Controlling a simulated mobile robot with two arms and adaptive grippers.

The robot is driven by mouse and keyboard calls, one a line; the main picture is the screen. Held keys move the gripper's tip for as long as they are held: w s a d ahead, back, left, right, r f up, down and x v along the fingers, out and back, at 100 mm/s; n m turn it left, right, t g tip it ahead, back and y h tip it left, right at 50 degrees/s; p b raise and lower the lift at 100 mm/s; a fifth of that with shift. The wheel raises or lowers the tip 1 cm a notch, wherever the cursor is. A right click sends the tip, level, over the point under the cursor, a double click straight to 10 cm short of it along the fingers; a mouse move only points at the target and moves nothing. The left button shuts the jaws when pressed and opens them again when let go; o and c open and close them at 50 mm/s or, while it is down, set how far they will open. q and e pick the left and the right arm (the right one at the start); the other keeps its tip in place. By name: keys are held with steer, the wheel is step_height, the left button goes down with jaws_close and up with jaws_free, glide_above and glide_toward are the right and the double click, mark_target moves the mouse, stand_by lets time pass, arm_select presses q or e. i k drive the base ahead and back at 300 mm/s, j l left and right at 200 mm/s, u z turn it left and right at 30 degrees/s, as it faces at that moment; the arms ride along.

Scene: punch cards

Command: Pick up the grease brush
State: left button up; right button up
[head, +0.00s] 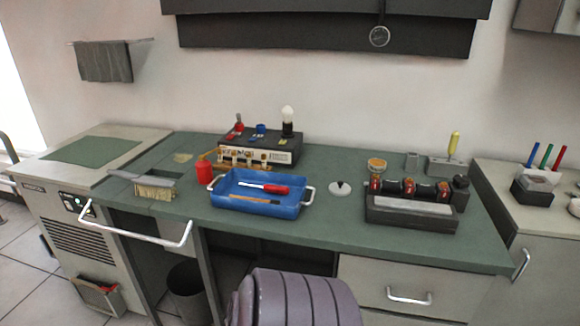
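I cannot tell for sure which thing is the grease brush. A thin brown-handled tool (258,201) lies in the blue tray (226,187) on the green workbench and may be it. A red-handled tool with a pale shaft (270,188) lies behind it in the same tray. A yellow-handled tool (454,143) stands upright in a grey block at the back right; its lower end is hidden. Neither of my grippers is in view.
A red oil can (204,170) stands left of the tray. A dark rack (412,212) with several red and black rolls is on the right. A white disc (340,188) lies between. A ridged purple-grey form (293,297) rises at the bottom. Bench space right of the tray is partly clear.

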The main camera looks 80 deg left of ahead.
mark_target(273, 202)
steer(key=u, duration=2.95)
